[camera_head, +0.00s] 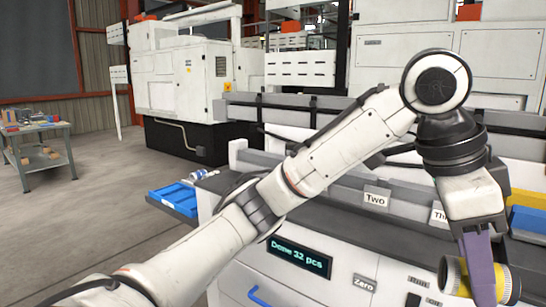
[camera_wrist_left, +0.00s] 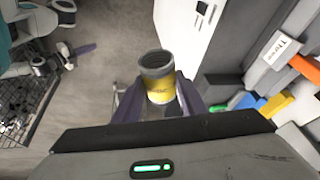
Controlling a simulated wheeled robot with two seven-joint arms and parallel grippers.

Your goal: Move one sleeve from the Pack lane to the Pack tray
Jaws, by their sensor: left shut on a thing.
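My left gripper (camera_head: 480,278) is at the lower right of the head view, in front of the white machine. It is shut on a sleeve (camera_head: 454,276), a short yellow cylinder with grey ends. In the left wrist view the sleeve (camera_wrist_left: 158,86) sits between the two fingers, with its dark open end showing. It is held clear of the machine, with floor visible beyond it. I cannot make out a Pack label in either view, so I cannot tell which lane or tray is the Pack one.
A work table (camera_head: 36,130) stands far left. The floor between is clear.

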